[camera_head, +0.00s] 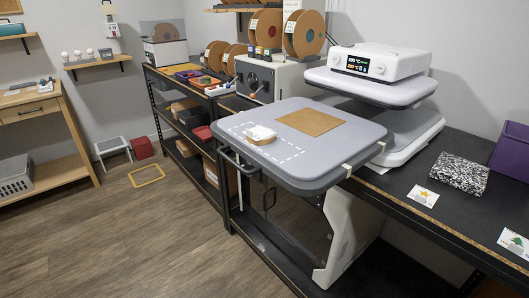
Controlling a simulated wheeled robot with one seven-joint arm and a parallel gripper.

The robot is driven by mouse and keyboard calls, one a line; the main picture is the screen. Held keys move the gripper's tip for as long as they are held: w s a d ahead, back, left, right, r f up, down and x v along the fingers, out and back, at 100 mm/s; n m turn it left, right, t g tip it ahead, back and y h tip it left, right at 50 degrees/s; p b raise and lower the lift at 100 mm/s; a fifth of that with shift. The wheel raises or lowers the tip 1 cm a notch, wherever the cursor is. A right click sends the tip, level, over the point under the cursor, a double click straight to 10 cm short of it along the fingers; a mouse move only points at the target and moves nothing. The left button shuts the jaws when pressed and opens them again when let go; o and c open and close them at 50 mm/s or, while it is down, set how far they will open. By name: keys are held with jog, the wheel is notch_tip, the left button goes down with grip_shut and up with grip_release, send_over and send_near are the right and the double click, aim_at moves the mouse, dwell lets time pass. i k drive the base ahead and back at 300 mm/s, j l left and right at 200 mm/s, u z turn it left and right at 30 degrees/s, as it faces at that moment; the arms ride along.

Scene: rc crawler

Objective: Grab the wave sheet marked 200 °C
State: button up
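No sheet with a readable 200 °C mark shows clearly in the head view. Two small white printed sheets lie on the black bench at the right. The nearer sheet (514,242) carries a green and orange picture and is cut by the right edge. The other sheet (423,196) carries a yellow-orange picture. Their small print is too small to read, and I cannot tell whether either bears a wave. The heat press (372,63) has a lit display whose text looks like a temperature. My gripper is not in view.
The press's grey lower platen (225,128) juts out over the floor, bearing a brown square (310,122) and a small white-topped stack (260,135). A speckled block (459,173) and purple bin (511,152) stand on the bench.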

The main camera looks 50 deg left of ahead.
aim_at(260, 131)
jog(key=u, duration=1.7)
